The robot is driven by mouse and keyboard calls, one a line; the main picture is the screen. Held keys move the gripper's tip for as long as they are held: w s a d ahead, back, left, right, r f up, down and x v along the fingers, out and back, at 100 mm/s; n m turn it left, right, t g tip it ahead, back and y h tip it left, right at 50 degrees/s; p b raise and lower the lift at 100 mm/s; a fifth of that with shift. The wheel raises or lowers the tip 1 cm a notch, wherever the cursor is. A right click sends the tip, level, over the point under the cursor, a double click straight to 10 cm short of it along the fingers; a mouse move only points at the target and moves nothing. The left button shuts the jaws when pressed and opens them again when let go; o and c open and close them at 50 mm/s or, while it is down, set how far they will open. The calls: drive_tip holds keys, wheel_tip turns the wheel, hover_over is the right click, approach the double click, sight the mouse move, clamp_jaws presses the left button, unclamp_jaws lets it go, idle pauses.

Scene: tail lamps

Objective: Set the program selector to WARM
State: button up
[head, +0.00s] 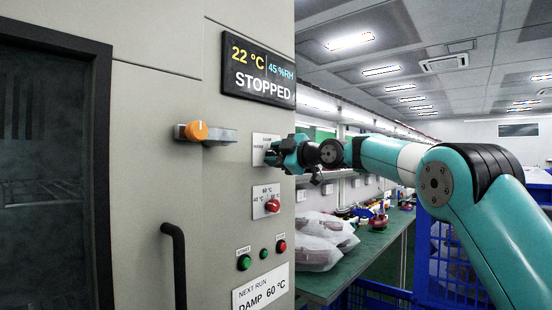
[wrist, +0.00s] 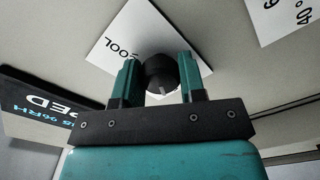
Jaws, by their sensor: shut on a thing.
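The program selector is a black knob (wrist: 160,70) on a white plate; in the wrist view the word COOL shows on the plate (wrist: 113,42), left of the knob. In the head view the plate (head: 262,141) shows small print I cannot read clearly, and my gripper hides the knob. My gripper (head: 271,156) is at the panel, shut on the knob, with one teal finger on each side in the wrist view (wrist: 160,78). A small pale mark shows at the knob's near edge; I cannot tell which word the knob points to.
The display (head: 258,71) reads 22 °C, 45 %RH, STOPPED. Below the selector are a red temperature knob (head: 272,206), green and red buttons (head: 243,262) and a card (head: 262,290) reading NEXT RUN DAMP 60 °C. An orange-knobbed latch (head: 196,131) and black door handle (head: 174,262) are left.

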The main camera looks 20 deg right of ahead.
drive_tip(key=o, duration=0.9)
drive_tip(key=shift+s+d+b, duration=0.35)
drive_tip(key=shift+s, duration=0.05)
drive_tip(key=b+v, duration=0.5)
drive_tip(key=v, duration=1.1)
drive_tip(key=shift+s+d, duration=0.1)
drive_tip(key=shift+s, duration=0.15)
